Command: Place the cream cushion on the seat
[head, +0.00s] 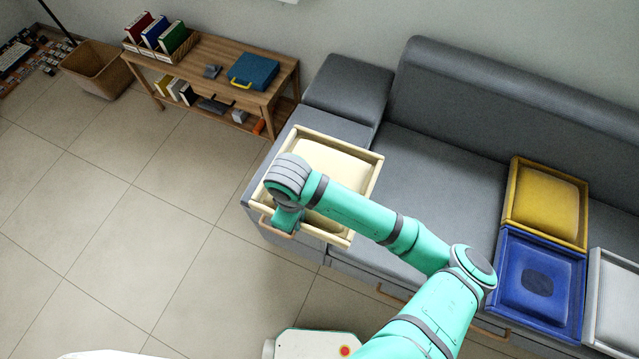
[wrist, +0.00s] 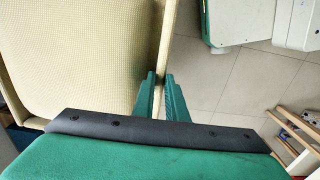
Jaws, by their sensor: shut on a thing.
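The cream cushion (head: 337,163) looks like a padded square inside a pale raised frame. It is over the left end of the grey sofa seat (head: 430,170); I cannot tell whether it rests on the seat or hangs just above it. In the wrist view the cushion (wrist: 85,60) fills the upper left. My gripper (wrist: 161,82) is shut on its pale edge, one finger on each side. In the head view my gripper (head: 287,222) is at the cushion's near left edge, and my arm hides part of the cushion.
A yellow cushion (head: 548,205), a blue one (head: 539,285) and a grey-white one (head: 615,300) lie at the sofa's right. The backrest (head: 500,95) runs behind. A wooden shelf (head: 215,60) with books and a blue case stands at the back left. The seat's middle is clear.

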